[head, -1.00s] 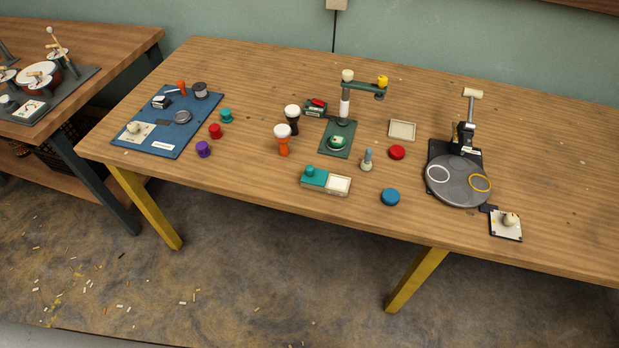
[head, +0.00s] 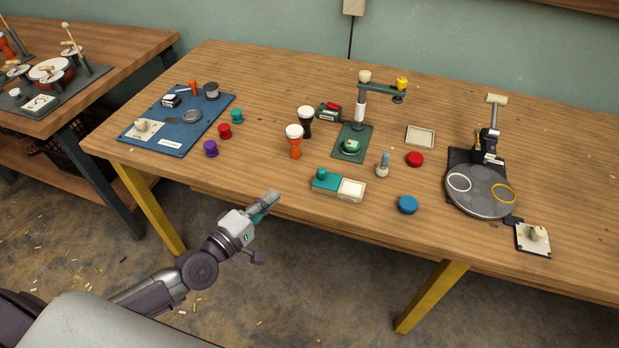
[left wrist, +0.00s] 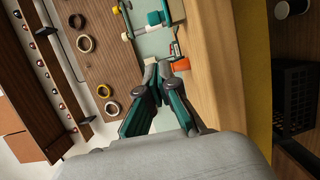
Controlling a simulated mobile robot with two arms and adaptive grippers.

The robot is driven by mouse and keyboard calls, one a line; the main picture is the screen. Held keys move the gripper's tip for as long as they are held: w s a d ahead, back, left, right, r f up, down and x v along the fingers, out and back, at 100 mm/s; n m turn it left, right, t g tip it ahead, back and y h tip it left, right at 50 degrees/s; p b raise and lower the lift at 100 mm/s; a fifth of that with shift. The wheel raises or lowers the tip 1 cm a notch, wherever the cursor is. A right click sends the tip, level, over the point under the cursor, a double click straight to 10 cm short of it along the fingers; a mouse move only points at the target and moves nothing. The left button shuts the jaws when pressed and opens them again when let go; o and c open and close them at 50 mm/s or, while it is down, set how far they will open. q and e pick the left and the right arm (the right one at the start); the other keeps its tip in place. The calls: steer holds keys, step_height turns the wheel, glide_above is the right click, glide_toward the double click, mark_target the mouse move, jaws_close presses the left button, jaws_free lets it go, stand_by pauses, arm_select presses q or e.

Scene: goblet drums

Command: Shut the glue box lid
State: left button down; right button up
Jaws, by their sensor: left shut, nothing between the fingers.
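The glue box (head: 338,186) lies near the front edge of the table. Its teal lid (head: 324,183) with a round teal knob covers the left part, and the white right part (head: 351,189) shows uncovered. My left gripper (head: 272,196) is shut and empty, in front of the table's front edge, to the left of the glue box and apart from it. In the left wrist view its two teal-padded fingers (left wrist: 161,68) come together at the tips. My right gripper is not in view.
Orange (head: 295,141) and black (head: 305,121) goblet drums stand behind the box. A grey pestle-like piece (head: 383,165) and a blue disc (head: 408,205) are to its right. A green press stand (head: 353,142) stands farther back.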

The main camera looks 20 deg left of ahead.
arm_select(q)
glide_toward(328, 176)
steer(key=w+a, duration=0.1)
steer(key=w+a+r, duration=0.2)
steer(key=a, duration=0.1)
steer(key=shift+w+a+r+p, duration=0.1)
steer(key=shift+w+r+p, duration=0.05)
steer(key=shift+w+p, duration=0.25)
steer(key=shift+w+d+p, duration=0.25)
steer(key=shift+d+p, duration=0.05)
steer(key=shift+d, duration=0.25)
steer(key=shift+w+d+p, duration=0.25)
steer(key=shift+d, duration=0.35)
steer(key=shift+w+d, duration=0.25)
steer(key=shift+d, duration=0.4)
steer(key=d+p, duration=0.2)
steer(key=d, duration=0.5)
steer(key=shift+s+p, duration=0.15)
steer(key=shift+p, duration=0.2)
